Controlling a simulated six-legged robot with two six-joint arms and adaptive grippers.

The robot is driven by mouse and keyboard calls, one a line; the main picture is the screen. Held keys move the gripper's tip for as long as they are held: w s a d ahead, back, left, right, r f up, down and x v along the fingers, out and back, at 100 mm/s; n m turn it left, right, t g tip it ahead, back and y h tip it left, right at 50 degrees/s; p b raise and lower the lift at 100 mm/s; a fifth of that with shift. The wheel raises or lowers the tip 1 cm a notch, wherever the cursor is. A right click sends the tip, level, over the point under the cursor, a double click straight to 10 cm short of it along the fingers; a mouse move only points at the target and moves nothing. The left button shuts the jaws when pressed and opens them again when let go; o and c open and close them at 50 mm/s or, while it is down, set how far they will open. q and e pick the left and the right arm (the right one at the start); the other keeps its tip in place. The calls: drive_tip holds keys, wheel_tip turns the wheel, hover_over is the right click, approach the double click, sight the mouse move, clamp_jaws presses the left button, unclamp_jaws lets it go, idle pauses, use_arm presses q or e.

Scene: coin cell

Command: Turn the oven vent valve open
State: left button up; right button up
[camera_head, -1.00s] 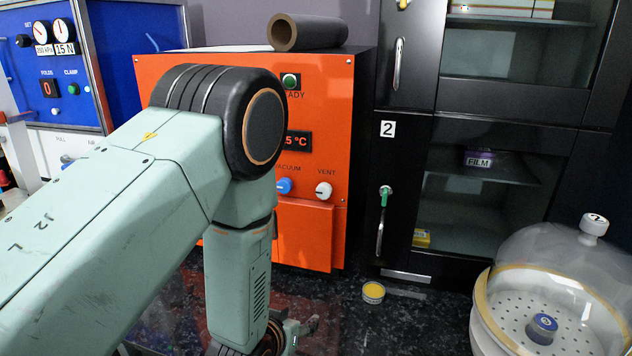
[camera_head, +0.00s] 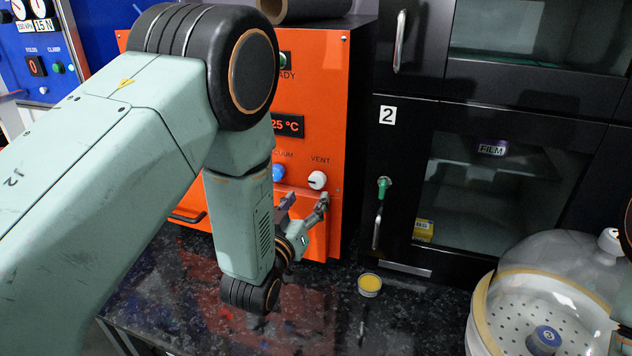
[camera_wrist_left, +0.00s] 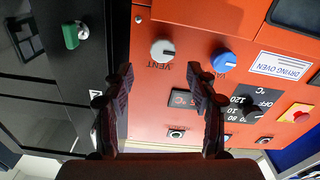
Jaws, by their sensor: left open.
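The white vent knob (camera_head: 317,180) sits on the front of the orange drying oven (camera_head: 333,120), under the word VENT. The blue vacuum knob (camera_head: 279,173) is to its left. In the left wrist view the vent knob (camera_wrist_left: 162,51) is grey-white with a light pointer mark, and the blue knob (camera_wrist_left: 223,61) is right of it. My left gripper (camera_head: 303,206) is open and empty, just below and in front of the vent knob. In the wrist view its two fingers (camera_wrist_left: 160,88) point toward the panel with the vent knob between and beyond them, apart from it. My right gripper is out of view.
A black cabinet (camera_head: 405,165) with a green-handled latch (camera_head: 383,188) stands right of the oven. A small yellow-topped tin (camera_head: 369,285) lies on the dark speckled counter (camera_head: 420,325). A clear-domed desiccator (camera_head: 486,310) stands at the lower right. A dark tube lies on the oven.

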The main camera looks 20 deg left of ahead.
sight(316, 182)
use_arm(q)
drive_tip(key=w, duration=0.7)
drive_tip(key=shift+f+p, duration=0.1)
drive_tip(key=shift+p, duration=0.2)
drive_tip(key=shift+s+a, duration=0.15)
drive_tip(key=shift+a, duration=0.1)
drive_tip(key=shift+w+d, duration=0.15)
drive_tip(key=shift+w, duration=0.05)
drive_tip(key=shift+c, duration=0.4)
drive_tip(key=shift+w+d, duration=0.15)
drive_tip(key=c, duration=0.3)
drive_tip(key=shift+s+a, duration=0.2)
drive_tip(key=c, duration=0.4)
drive_tip(key=shift+d, duration=0.1)
drive_tip(key=c, duration=0.4)
